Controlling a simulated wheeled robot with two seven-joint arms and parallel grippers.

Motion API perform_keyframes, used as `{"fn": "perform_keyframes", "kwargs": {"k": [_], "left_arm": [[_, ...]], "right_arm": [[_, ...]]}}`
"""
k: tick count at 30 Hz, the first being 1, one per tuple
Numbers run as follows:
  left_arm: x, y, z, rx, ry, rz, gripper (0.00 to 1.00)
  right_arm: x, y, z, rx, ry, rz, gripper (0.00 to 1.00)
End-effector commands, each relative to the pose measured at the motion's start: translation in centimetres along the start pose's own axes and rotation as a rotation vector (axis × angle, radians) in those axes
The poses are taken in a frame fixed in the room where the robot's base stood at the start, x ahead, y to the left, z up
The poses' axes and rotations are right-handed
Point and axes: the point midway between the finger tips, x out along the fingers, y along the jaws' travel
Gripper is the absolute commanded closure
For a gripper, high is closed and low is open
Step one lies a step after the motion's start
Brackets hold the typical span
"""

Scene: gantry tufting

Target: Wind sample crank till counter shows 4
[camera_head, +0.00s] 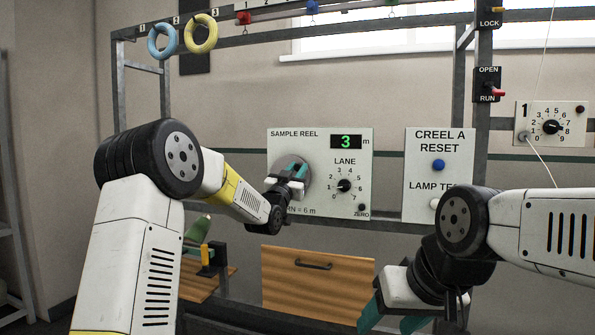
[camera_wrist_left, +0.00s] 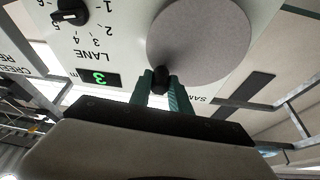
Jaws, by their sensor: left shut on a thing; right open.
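The sample reel panel (camera_head: 280,150) is a white board with a green digital counter (camera_head: 346,142) reading 3 m. The counter also shows 3 in the left wrist view (camera_wrist_left: 100,78). The round grey crank disc (camera_wrist_left: 205,40) carries a dark crank knob (camera_wrist_left: 161,82) near its rim. My left gripper (camera_head: 296,171) is shut on this knob, its teal fingers on both sides of it. The gripper hides much of the disc in the head view. My right gripper (camera_head: 392,322) is open and empty at the lower right, pointing down, its fingertips partly cut off.
A lane dial (camera_head: 345,186) and a zero button (camera_head: 362,207) sit on the same panel. The Creel A reset panel (camera_head: 418,150) with a blue button (camera_head: 438,165) stands to the right. A wooden drawer (camera_head: 318,290) is below. Coloured rings hang at upper left.

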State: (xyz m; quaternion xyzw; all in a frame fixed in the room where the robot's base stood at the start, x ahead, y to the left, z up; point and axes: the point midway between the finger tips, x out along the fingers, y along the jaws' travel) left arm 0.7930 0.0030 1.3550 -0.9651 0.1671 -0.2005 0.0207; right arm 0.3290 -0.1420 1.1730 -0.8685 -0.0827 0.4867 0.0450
Motion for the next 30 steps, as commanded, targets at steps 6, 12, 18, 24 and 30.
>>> {"fn": "perform_keyframes", "kwargs": {"k": [6,12,18,24,30], "left_arm": [[-0.4,0.7,1.0,0.238,-0.001,0.1,1.0],[-0.8,1.1,1.8,0.416,-0.002,0.174,1.0],[-0.8,1.2,1.9,0.429,-0.002,0.179,1.0],[-0.8,1.2,1.9,0.428,-0.002,0.178,0.57],[-0.8,1.1,1.9,0.427,-0.003,0.177,0.55]], "right_arm": [[0.0,0.0,0.0,0.0,0.0,0.0,0.42],[0.0,0.0,0.0,0.0,0.0,0.0,0.42],[0.0,0.0,0.0,0.0,0.0,0.0,0.42],[0.0,0.0,0.0,0.0,0.0,0.0,0.42],[0.0,0.0,0.0,0.0,0.0,0.0,0.42]]}}
